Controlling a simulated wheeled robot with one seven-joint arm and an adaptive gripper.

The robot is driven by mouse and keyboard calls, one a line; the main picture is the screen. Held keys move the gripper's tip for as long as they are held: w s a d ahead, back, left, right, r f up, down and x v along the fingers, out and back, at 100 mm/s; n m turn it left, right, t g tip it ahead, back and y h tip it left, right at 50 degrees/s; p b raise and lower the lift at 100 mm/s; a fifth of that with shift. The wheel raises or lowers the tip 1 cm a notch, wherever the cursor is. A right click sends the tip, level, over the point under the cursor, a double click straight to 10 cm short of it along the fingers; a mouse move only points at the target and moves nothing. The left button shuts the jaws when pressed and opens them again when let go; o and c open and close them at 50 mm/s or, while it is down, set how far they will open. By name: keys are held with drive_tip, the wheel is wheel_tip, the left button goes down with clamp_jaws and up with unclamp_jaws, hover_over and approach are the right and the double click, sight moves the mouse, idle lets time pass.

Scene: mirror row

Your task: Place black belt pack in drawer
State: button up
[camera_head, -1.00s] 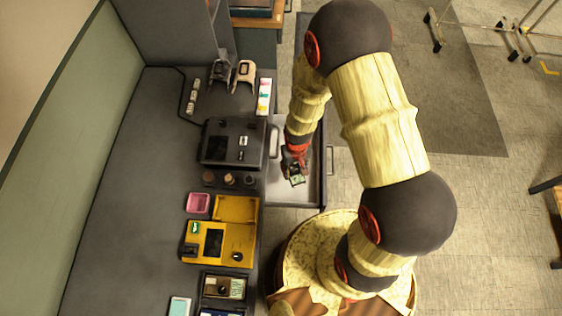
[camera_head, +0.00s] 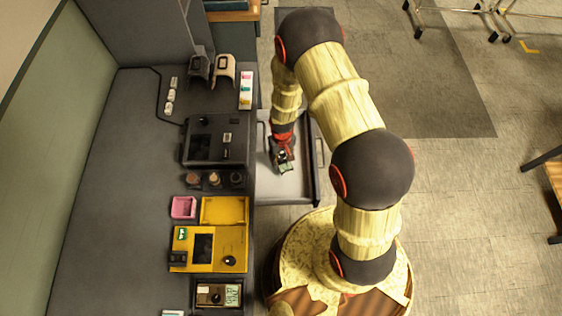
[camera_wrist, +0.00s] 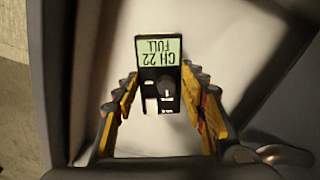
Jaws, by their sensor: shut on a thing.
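The black belt pack (camera_head: 286,168) has a pale green label reading "CH 22 FULL", upside down in the wrist view (camera_wrist: 158,72). My gripper (camera_head: 281,157) is shut on it. In the wrist view, the yellow-and-black fingers (camera_wrist: 160,92) stand on both sides of the pack. The open grey drawer (camera_head: 300,188) sticks out from the right side of the desk. The gripper and pack are over its inside. The drawer's pale floor (camera_wrist: 90,60) shows behind the pack in the wrist view. I cannot tell whether the pack touches the floor.
The drawer's front wall and handle (camera_head: 321,150) stand right of my gripper. The drawer floor around the pack looks clear.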

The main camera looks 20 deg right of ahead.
sight(281, 156)
drive_tip(key=shift+w+d+f, duration=0.1)
drive_tip(key=shift+w+f, duration=0.5)
drive_tip(key=shift+f, duration=0.2)
drive_tip(key=shift+w+f+b, duration=0.15)
drive_tip(key=shift+f+b, duration=0.4)
drive_tip(key=shift+f, duration=0.3)
drive_tip(key=shift+w+f+b, duration=0.1)
drive_tip(key=shift+f+b, duration=0.45)
drive_tip(key=shift+f, duration=0.3)
drive_tip(key=shift+f, duration=0.2)
drive_tip(key=o, duration=1.1)
drive_tip(key=shift+r, duration=0.1)
wheel_tip(281, 156, up, 12)
drive_tip(key=p, duration=0.4)
drive_tip(key=shift+r, duration=0.1)
